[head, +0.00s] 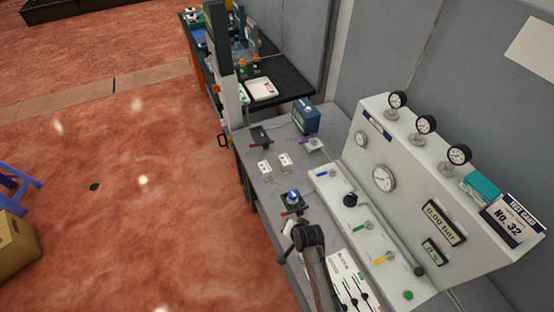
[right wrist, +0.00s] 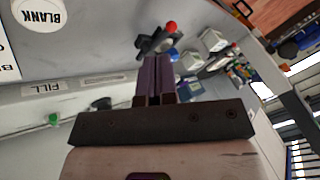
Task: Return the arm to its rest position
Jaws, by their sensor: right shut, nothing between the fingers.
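My right arm (head: 309,240) reaches in from the bottom of the head view, over the front of the grey bench. Its gripper is mostly hidden there behind the dark wrist. In the right wrist view the right gripper (right wrist: 157,60) has its two dark fingers together with nothing between them. Beyond the tips is a black fixture (right wrist: 152,40) with a red knob and a blue part (right wrist: 173,54). In the head view this black fixture (head: 286,207) carries the blue-topped part (head: 293,195) and lies just beyond the wrist. My left gripper is not in view.
A test panel (head: 410,190) with gauges and coloured valves stands along the right of the bench. Two small white blocks (head: 265,168) (head: 286,160), another black fixture (head: 261,136) and a blue box (head: 306,119) sit farther back. Open red floor (head: 140,220) lies left.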

